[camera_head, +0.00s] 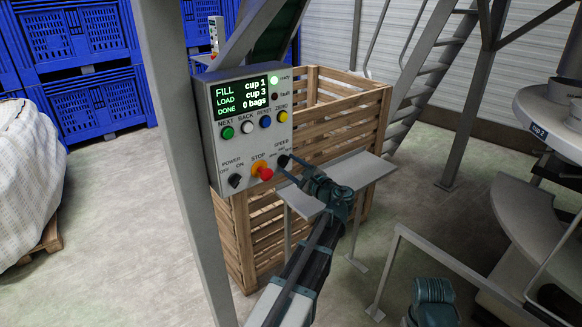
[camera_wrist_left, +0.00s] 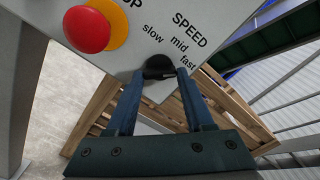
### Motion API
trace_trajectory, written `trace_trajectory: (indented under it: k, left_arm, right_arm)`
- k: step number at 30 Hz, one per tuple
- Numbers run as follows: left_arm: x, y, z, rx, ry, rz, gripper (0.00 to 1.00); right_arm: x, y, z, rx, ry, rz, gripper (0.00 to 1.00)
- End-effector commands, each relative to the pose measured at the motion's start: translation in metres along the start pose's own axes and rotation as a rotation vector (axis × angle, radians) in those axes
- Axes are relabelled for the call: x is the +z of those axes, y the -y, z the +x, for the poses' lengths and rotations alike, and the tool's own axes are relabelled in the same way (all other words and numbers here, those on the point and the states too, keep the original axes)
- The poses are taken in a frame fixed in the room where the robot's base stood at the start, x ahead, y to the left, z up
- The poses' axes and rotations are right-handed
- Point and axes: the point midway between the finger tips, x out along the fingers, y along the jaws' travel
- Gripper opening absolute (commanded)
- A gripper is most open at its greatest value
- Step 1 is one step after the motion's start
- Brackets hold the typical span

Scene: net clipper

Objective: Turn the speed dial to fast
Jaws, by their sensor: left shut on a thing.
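The speed dial is a small black knob at the lower right of the grey control box (camera_head: 212,150). In the left wrist view the dial (camera_wrist_left: 158,64) sits below the printed words slow, mid and fast. My left gripper (camera_head: 287,166) reaches it from the lower right and is shut on it; in the left wrist view the blue-grey fingertips (camera_wrist_left: 162,76) hold its two sides. The fingers hide part of the dial, and I cannot tell which word it points to. A teal part of my right arm (camera_head: 432,300) shows at the bottom edge, its fingers not visible.
The red stop button (camera_head: 264,173) on its yellow collar is just left of the dial, and the black power switch (camera_head: 235,180) further left. A grey post (camera_head: 180,130) stands left of the box. A wooden crate (camera_head: 340,100) and a grey shelf (camera_head: 355,169) are behind.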

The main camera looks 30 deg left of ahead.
Motion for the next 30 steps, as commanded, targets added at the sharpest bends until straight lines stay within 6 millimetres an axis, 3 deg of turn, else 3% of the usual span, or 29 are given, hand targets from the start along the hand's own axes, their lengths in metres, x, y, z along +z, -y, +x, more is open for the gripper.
trace_trajectory:
  k: [5,6,11,22,30]
  left_arm:
    - [0.000,-0.001,0.000,0.002,-0.001,0.001,0.00]
    - [0.000,-0.001,0.000,0.002,-0.001,0.001,0.56]
    - [0.000,-0.001,0.000,0.001,-0.001,0.000,0.82]
    - [0.000,0.000,-0.007,0.000,-0.001,0.000,0.82]
    - [0.001,-0.001,-0.059,-0.003,-0.004,0.000,0.82]
  right_arm:
    - [0.000,0.000,0.000,0.000,0.000,0.000,0.00]
    - [0.000,0.000,0.000,0.000,0.000,0.000,0.00]
    - [0.000,0.000,0.000,0.000,0.000,0.000,0.00]
    - [0.000,0.000,0.000,0.000,0.000,0.000,0.00]
    - [0.000,0.000,0.000,0.000,0.000,0.000,0.00]
